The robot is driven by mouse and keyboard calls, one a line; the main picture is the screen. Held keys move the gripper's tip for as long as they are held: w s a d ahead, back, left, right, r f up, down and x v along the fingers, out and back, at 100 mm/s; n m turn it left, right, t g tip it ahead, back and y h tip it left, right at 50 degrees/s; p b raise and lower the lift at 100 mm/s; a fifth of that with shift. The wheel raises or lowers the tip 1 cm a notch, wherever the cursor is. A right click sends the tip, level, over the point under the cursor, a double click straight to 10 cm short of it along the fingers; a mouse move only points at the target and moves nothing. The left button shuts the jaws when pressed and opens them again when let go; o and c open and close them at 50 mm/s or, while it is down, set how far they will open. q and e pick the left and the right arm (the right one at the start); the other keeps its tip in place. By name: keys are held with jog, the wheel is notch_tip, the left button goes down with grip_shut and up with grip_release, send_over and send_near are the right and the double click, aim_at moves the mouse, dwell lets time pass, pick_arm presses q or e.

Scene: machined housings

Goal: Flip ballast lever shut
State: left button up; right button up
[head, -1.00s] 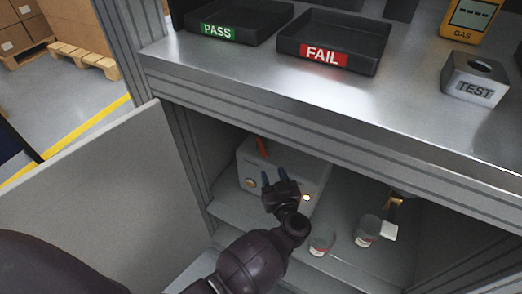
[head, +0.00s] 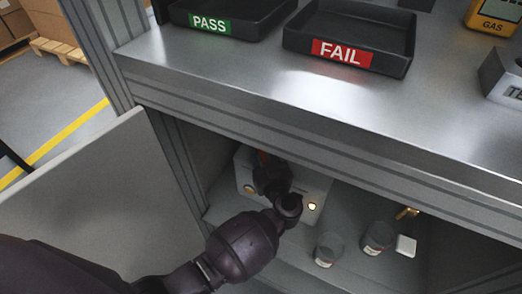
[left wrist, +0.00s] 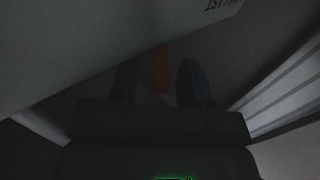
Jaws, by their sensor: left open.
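My left gripper (head: 269,176) is in front of the housing and covers much of the lever's lower part. In the dark left wrist view the red lever (left wrist: 160,70) shows between the two spread fingers of my left gripper (left wrist: 161,82). Whether a finger touches it I cannot tell. A round brass-coloured part (head: 249,188) and a lit round button (head: 312,206) are on the housing's front. My right gripper is not in view.
Two jars (head: 328,250) (head: 377,238), a white block (head: 406,246) and a brass fitting (head: 408,213) stand right of the housing. The bench edge (head: 330,140) overhangs the cabinet. The open door (head: 90,190) is at left. PASS (head: 225,22) and FAIL (head: 349,52) trays sit above.

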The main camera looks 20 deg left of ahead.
pick_arm(q)
jog(key=shift+w+a, duration=0.4)
jog(key=shift+w, duration=0.1)
grip_shut()
